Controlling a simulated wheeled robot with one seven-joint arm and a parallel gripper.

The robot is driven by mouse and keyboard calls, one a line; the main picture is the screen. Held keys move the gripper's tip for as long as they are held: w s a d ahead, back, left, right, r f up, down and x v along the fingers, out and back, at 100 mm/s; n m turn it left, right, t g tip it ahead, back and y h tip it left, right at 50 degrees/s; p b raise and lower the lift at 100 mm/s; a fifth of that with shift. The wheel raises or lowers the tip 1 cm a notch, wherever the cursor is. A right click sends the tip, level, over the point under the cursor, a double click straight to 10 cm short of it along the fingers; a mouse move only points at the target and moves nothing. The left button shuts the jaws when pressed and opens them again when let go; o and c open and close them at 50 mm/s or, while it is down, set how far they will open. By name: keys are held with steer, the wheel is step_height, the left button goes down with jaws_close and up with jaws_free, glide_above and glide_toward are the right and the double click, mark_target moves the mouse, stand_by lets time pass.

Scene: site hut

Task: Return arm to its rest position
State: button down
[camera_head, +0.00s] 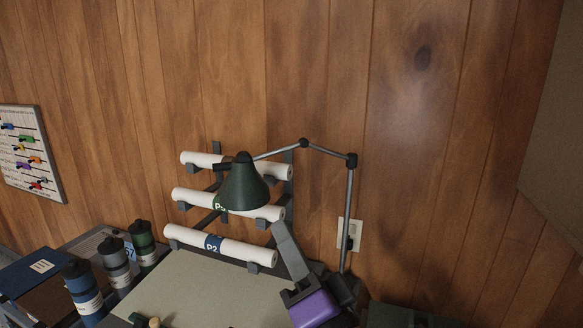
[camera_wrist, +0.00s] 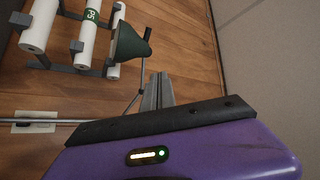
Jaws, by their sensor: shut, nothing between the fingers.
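My gripper (camera_head: 278,228) is at the lower middle of the head view, its purple body (camera_head: 314,309) at the bottom edge. Its grey fingers point up and to the left, in front of the lower right end of the paper-roll rack. In the wrist view my gripper (camera_wrist: 160,78) shows its two grey fingers together beyond a black bar and the purple housing, which has a small lit display. The fingers are shut with nothing between them. The rest of my arm is out of view.
A green desk lamp (camera_head: 244,187) with a jointed arm stands close behind my gripper. White rolls (camera_head: 222,246) lie on a wall rack. Several bottles (camera_head: 84,294) stand left of the pale desktop (camera_head: 196,291). A wall outlet (camera_head: 355,236) is to the right. The wood wall above is clear.

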steer(key=s+d+f+n+h, duration=0.3)
steer(key=s+d+f+h, duration=0.4)
steer(key=s+d+f, duration=0.8)
steer(key=s+d+f+n+g+h, duration=0.1)
steer(key=s+f, duration=0.4)
steer(key=s, duration=0.6)
steer(key=s+d+f+n+g+h, duration=0.1)
steer(key=s+d+f+g, duration=0.3)
steer(key=s, duration=0.7)
step_height(320, 180, down, 2)
steer(key=shift+s+d+f+n+h, duration=0.2)
steer(key=shift+s+d+n+h, duration=0.1)
steer(key=shift+d+h, duration=0.3)
